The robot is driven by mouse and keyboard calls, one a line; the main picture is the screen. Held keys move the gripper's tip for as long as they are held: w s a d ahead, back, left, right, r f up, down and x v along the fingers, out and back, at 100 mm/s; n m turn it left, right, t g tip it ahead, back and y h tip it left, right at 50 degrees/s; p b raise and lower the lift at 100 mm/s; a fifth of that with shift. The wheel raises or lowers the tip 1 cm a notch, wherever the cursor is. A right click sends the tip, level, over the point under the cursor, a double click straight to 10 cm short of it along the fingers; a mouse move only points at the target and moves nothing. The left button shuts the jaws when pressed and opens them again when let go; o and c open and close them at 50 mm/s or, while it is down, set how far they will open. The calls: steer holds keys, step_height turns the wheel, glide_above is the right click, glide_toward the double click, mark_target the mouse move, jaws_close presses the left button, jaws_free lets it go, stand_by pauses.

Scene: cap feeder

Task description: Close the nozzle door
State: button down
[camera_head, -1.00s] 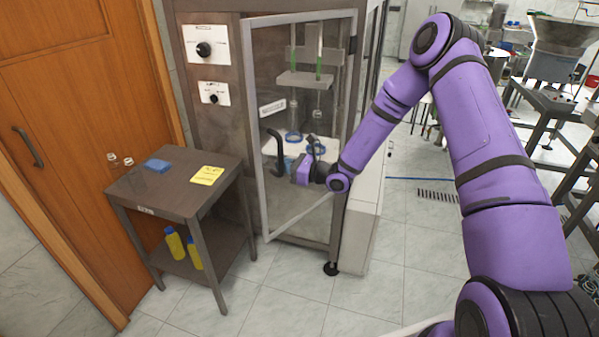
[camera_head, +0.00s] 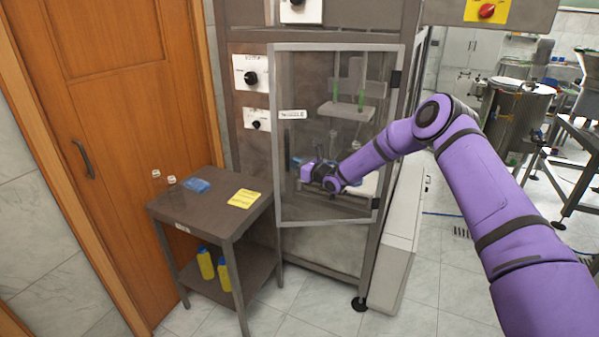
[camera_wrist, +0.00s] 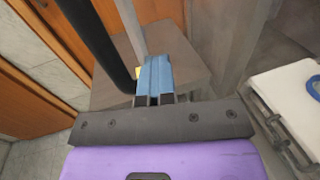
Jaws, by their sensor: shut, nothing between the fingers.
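The nozzle door (camera_head: 340,47) is a clear pane in a light grey metal frame on the tall cabinet, with black hinges on its right side. My gripper (camera_head: 300,172) is at the lower half of the door, pointing left. In the wrist view its blue fingers (camera_wrist: 154,78) are together and empty. A thick black bar, apparently the door handle (camera_wrist: 98,42), is just left of them, and the frame's bar (camera_wrist: 131,27) passes behind them. Contact is unclear.
A small dark table (camera_head: 205,215) with a yellow pad (camera_head: 244,198), a blue item (camera_head: 197,185) and small bottles stands left of the cabinet. A wooden door (camera_head: 110,110) is behind it. Inside the cabinet are a shelf (camera_head: 347,109) and green-tipped tubes. Floor in front is clear.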

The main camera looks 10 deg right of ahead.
steer(key=w+d+m+t+h, duration=0.2)
steer(key=w+h, duration=0.1)
steer(key=w, duration=0.5)
steer(key=w+d+m+t+h, duration=0.1)
steer(key=w+d+m+h, duration=0.1)
steer(key=w, duration=0.7)
steer(key=shift+w+r+m+t+h, duration=0.3)
steer(key=shift+t+h, duration=0.1)
steer(key=shift+h, duration=0.2)
